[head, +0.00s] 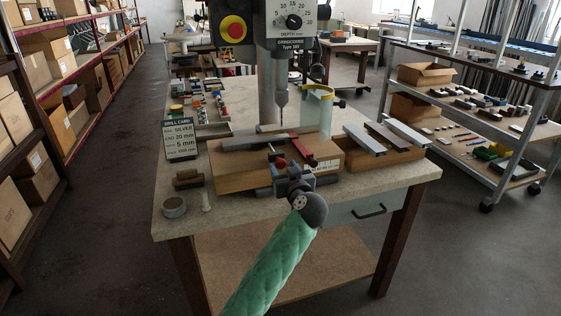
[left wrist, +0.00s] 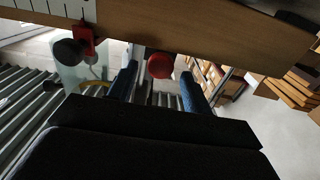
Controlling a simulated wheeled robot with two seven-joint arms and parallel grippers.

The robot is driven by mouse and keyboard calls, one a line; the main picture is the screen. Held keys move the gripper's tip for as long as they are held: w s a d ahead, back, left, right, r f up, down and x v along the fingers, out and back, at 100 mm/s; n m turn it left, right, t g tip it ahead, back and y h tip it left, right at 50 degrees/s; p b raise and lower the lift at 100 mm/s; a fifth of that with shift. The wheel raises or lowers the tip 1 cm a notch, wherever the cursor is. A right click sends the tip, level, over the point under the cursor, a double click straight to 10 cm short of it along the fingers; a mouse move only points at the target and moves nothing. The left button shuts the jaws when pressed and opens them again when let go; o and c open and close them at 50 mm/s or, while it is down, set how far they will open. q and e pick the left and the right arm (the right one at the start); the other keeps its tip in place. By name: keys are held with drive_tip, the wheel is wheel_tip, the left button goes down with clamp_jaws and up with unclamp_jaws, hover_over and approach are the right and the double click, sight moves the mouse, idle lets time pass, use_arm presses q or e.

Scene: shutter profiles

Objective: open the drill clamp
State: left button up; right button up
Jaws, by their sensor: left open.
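The drill press (head: 290,45) stands on the table with its bit above a wooden jig board (head: 230,178). A grey profile (head: 250,143) lies across the board. A red knob, seemingly the clamp handle (head: 281,161), is at the board's front; it also shows in the left wrist view (left wrist: 160,65). My left gripper (head: 287,174) is open at it. In the left wrist view, its blue fingers (left wrist: 158,86) stand apart on either side of the knob, with gaps. The clamp's pressing end is hard to make out. My right gripper is out of view.
A red stop with a black knob (left wrist: 87,38) sits by the ruler scale (left wrist: 40,10), close to my fingers. Loose profiles (head: 383,136) lie on a wooden block at the right. A drill card (head: 180,142), tape roll (head: 174,207) and small bottle (head: 206,201) stand at the left.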

sight(282, 164)
use_arm(q)
drive_tip(key=x, duration=0.3)
drive_tip(key=shift+p, duration=0.3)
drive_tip(key=shift+w, duration=0.2)
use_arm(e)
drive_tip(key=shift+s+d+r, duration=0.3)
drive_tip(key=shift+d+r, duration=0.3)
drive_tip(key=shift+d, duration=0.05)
